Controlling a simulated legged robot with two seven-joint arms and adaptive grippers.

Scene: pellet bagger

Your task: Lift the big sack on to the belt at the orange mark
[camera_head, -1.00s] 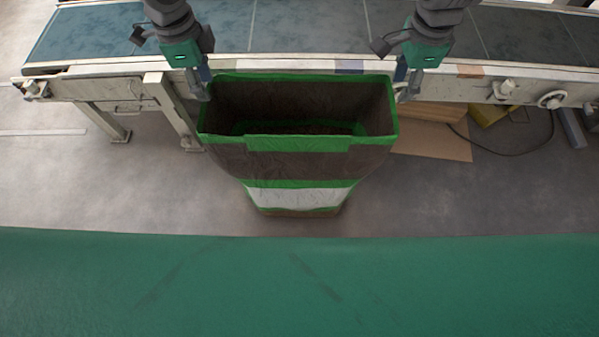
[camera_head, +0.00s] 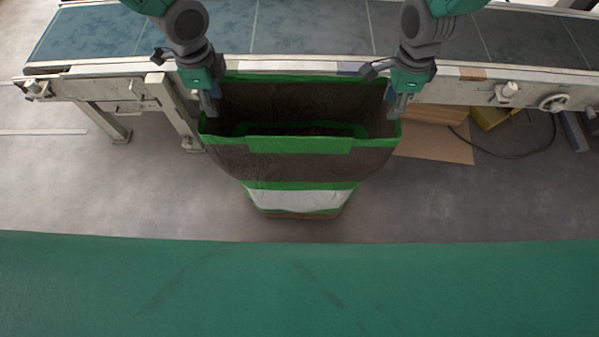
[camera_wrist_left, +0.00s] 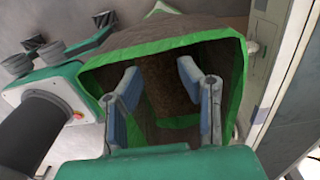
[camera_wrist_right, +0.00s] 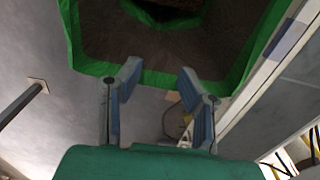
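The big sack (camera_head: 320,165) stands upright on the floor before the belt (camera_head: 310,28). It is brown with green bands, a white band and an open, green-edged mouth. My left gripper (camera_head: 209,106) is open at the sack's left rim; the left wrist view shows its spread fingers (camera_wrist_left: 160,80) over the mouth. My right gripper (camera_head: 397,106) is open at the right rim; in the right wrist view the green rim passes between or just beyond its fingertips (camera_wrist_right: 156,76). Whether either touches is unclear. An orange-brown mark (camera_head: 472,73) is on the belt's front rail.
A blue-grey mark (camera_head: 348,68) is also on the rail. A handwheel (camera_head: 553,102) sticks out at the right. Cardboard (camera_head: 440,143), a yellow object (camera_head: 490,116) and a dark cable lie right of the sack. A green surface (camera_head: 300,285) fills the foreground.

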